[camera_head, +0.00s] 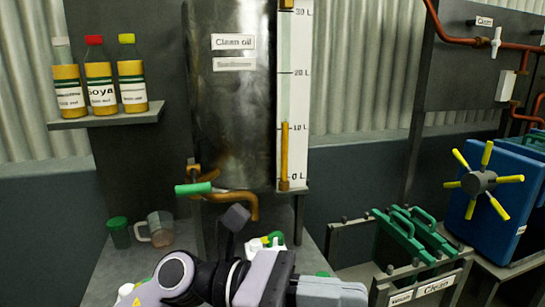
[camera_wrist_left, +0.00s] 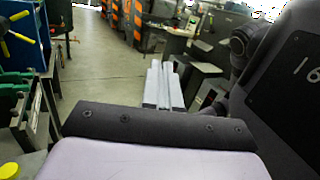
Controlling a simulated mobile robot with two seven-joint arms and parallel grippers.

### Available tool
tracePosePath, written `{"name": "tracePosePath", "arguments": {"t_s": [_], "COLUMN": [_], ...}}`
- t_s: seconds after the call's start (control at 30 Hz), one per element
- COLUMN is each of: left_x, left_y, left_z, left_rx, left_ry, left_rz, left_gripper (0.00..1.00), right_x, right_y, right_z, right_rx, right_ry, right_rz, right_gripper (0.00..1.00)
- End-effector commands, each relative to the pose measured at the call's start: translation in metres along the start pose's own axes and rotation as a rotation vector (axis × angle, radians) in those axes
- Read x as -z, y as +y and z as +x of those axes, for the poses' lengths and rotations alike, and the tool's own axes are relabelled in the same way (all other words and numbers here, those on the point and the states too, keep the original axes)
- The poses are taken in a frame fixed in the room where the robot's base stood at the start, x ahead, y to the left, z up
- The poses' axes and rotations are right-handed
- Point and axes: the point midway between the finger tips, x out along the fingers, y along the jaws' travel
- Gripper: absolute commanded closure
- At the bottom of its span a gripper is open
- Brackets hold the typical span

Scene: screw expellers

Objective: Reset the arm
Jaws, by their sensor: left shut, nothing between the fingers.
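My left arm crosses the bottom of the head view, in front of the clean-oil tank (camera_head: 232,110). Its left gripper (camera_head: 345,293) points right at the bottom edge, partly cut off by the frame. In the left wrist view the gripper's light grey fingers (camera_wrist_left: 163,86) lie together with nothing between them, and open floor shows beyond. My right gripper is in neither view.
Bottles (camera_head: 98,85) stand on a shelf (camera_head: 108,117) at left. A green-handled valve (camera_head: 193,188) sits under the tank. Green-handled plates (camera_head: 408,238) and a blue machine with yellow-spoked wheel (camera_head: 478,182) are right.

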Motion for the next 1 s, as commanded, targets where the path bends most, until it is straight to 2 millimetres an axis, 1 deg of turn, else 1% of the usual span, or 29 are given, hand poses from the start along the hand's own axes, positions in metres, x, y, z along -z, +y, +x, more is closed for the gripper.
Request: {"name": "tracePosePath", "arguments": {"t_s": [0.03, 0.13, 0.27, 0.37, 0.47, 0.5, 0.57, 0.6, 0.67, 0.73, 0.77, 0.8, 0.87, 0.9, 0.97, 1.0], "left_x": [-0.004, -0.009, -0.004, 0.012, 0.040, 0.053, 0.077, 0.094, 0.122, 0.158, 0.174, 0.196, 0.228, 0.249, 0.277, 0.294], "left_y": [0.004, 0.016, 0.037, 0.052, 0.064, 0.067, 0.069, 0.069, 0.065, 0.055, 0.049, 0.040, 0.022, 0.008, -0.014, -0.029], "left_z": [-0.005, -0.021, -0.054, -0.085, -0.119, -0.133, -0.154, -0.169, -0.189, -0.212, -0.221, -0.233, -0.249, -0.258, -0.270, -0.276], "left_rx": [-0.035, -0.105, -0.197, -0.267, -0.336, -0.366, -0.408, -0.436, -0.478, -0.529, -0.551, -0.581, -0.625, -0.652, -0.692, -0.716], "left_ry": [-0.099, -0.293, -0.546, -0.741, -0.939, -1.020, -1.143, -1.227, -1.355, -1.508, -1.576, -1.669, -1.811, -1.904, -2.039, -2.123], "left_rz": [-0.116, -0.350, -0.658, -0.894, -1.128, -1.220, -1.356, -1.444, -1.573, -1.717, -1.777, -1.853, -1.962, -2.026, -2.110, -2.157], "left_gripper": [1.00, 1.00, 1.00, 1.00, 1.00, 1.00, 1.00, 1.00, 1.00, 1.00, 1.00, 1.00, 1.00, 1.00, 1.00, 1.00], "right_x": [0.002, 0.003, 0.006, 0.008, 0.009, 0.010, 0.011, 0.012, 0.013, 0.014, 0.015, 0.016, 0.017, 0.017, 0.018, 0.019], "right_y": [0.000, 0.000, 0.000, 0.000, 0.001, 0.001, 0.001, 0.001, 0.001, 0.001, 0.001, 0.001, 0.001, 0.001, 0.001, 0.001], "right_z": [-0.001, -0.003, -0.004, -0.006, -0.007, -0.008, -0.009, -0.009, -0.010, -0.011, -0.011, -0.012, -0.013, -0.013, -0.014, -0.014], "right_rx": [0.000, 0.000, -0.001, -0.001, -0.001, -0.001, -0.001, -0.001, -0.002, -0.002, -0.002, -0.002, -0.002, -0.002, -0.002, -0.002], "right_ry": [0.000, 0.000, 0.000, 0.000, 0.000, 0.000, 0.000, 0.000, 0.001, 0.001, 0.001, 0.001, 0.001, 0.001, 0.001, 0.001], "right_rz": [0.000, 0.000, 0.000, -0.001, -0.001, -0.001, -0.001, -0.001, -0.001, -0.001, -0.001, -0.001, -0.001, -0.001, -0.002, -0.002], "right_gripper": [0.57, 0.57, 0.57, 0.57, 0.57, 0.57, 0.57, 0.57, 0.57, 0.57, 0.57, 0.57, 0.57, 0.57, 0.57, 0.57]}}
